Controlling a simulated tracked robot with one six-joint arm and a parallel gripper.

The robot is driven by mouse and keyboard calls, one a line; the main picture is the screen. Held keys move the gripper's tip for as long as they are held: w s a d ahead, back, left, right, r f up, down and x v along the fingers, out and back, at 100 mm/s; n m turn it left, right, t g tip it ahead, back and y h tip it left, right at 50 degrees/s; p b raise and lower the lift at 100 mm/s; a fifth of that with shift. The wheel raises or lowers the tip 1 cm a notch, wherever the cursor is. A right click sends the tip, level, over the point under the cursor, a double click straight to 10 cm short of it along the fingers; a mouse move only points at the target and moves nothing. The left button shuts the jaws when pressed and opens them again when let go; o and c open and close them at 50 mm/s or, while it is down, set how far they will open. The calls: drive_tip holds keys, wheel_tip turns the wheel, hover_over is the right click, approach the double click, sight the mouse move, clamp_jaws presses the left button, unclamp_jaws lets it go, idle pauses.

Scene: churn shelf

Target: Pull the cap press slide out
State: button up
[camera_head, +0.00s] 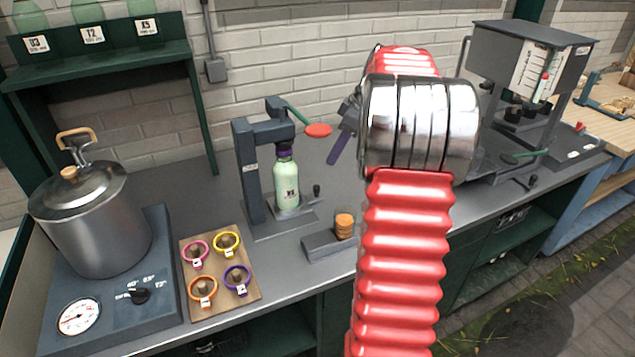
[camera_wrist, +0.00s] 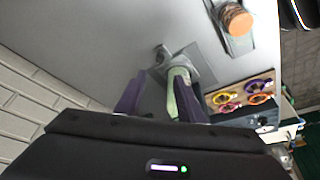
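The cap press (camera_head: 246,168) is a dark grey stand on the bench with a lever ending in a red paddle (camera_head: 318,130). A pale green bottle (camera_head: 286,184) with a purple top stands upright in it, on the slide (camera_head: 300,213). The slide has a small dark knob (camera_head: 316,189) at its right. In the wrist view the slide (camera_wrist: 204,66), its knob (camera_wrist: 162,53) and the bottle (camera_wrist: 184,97) also show. My gripper (camera_wrist: 166,90) has its purple fingers apart, with nothing held. It is right of the press, apart from the knob, and partly hidden by my arm.
A dark holder (camera_head: 325,245) with a stack of orange-brown discs (camera_head: 344,226) is in front of the press. A board (camera_head: 222,300) with several coloured rings and a metal pot (camera_head: 95,220) stand left. A dispensing machine (camera_head: 530,80) stands at the right rear.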

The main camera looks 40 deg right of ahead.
sight(317, 186)
drive_tip(key=shift+f, duration=0.1)
drive_tip(key=x, duration=1.3)
drive_tip(key=shift+w+a+f, duration=0.1)
drive_tip(key=shift+w+f, duration=0.1)
drive_tip(key=shift+f, duration=0.05)
clamp_jaws()
idle(0.4)
